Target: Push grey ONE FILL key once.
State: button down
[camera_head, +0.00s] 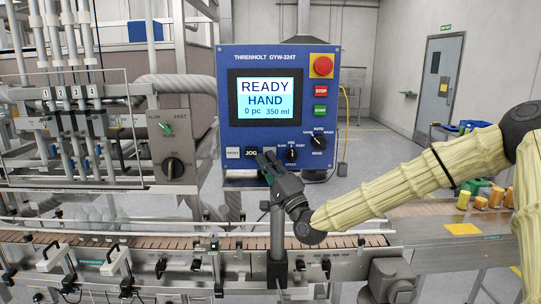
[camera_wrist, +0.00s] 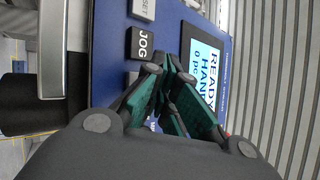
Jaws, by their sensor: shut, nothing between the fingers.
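My gripper (camera_head: 267,157) is shut and empty, its fingertips in front of the lower part of the blue control panel, just right of the black JOG key (camera_head: 250,152). In the wrist view my gripper (camera_wrist: 166,68) covers most of a light grey key (camera_wrist: 132,78) beside the JOG key (camera_wrist: 143,43). Its label is hidden, so I cannot read ONE FILL on it. Whether the fingertips touch the key or are apart from it I cannot tell. The display (camera_head: 266,97) reads READY, HAND, 0 pc, 350 ml.
A grey RESET key (camera_head: 233,153) is left of JOG. A speed knob (camera_head: 291,153) and a mode knob (camera_head: 319,142) are to the right. A red emergency button (camera_head: 322,66), red key (camera_head: 321,91) and green key (camera_head: 320,111) are above. The conveyor (camera_head: 170,238) runs below.

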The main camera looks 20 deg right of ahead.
jog(key=s, duration=0.2)
jog(key=s+a+b, duration=0.1)
jog(key=s, duration=0.1)
jog(key=shift+s+a, duration=0.2)
jog(key=shift+s, duration=0.2)
dwell(0.4)
jog(key=shift+d, duration=0.1)
dwell(0.4)
